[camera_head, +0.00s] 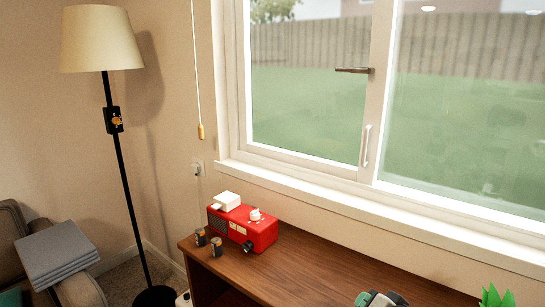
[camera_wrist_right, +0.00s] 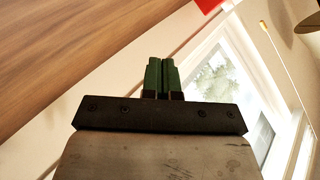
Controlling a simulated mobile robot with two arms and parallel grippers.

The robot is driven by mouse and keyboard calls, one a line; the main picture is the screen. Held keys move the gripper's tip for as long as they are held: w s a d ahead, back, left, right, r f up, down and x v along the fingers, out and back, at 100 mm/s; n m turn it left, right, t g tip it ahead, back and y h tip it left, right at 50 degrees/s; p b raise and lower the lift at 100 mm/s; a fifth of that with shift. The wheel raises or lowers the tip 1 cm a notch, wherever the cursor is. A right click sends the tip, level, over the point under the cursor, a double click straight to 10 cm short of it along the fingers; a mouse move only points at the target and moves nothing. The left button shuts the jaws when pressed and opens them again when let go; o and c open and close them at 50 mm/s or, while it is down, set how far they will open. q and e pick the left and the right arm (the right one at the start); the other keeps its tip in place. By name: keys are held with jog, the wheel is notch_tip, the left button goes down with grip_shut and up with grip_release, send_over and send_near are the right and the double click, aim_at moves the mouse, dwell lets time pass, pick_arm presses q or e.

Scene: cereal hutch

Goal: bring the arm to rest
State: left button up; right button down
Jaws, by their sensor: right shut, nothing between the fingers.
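My right gripper (camera_head: 380,299) shows at the bottom edge of the head view, in front of the wooden hutch top (camera_head: 320,268). Only its green and dark end is in the picture. In the right wrist view its green fingers (camera_wrist_right: 162,75) are together with nothing between them. The wood surface (camera_wrist_right: 80,50) fills the upper left of that view. My left gripper is not in view.
A red box-shaped item (camera_head: 262,234) with white pieces on top stands at the hutch's left end. Two small dark cylinders (camera_head: 201,237) are beside it. A green plant (camera_head: 496,297) is at bottom right. A floor lamp (camera_head: 119,150) stands left. The hutch's middle top looks clear.

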jog(key=s+f+n+g+h, duration=0.1)
jog(key=s+f+n+g, duration=0.25)
jog(key=s, duration=0.65)
jog(key=s+f+n+g+h, duration=0.2)
jog(key=s+f, duration=0.3)
jog(key=s, duration=0.5)
jog(key=s+f+n+g+h, duration=0.1)
jog(key=s+f+n+g, duration=0.25)
jog(key=s, duration=0.65)
notch_tip(320, 180, down, 26)
jog(key=g+p, duration=0.1)
jog(key=p, duration=0.1)
jog(key=s+d+f+g+p, duration=0.1)
jog(key=s+d+f, duration=0.2)
jog(key=s+f, duration=0.9)
jog(key=s, duration=0.4)
jog(key=shift+s+d+f+p, duration=0.2)
jog(key=shift+s+f+p, duration=0.05)
jog(key=shift+f+p, duration=0.15)
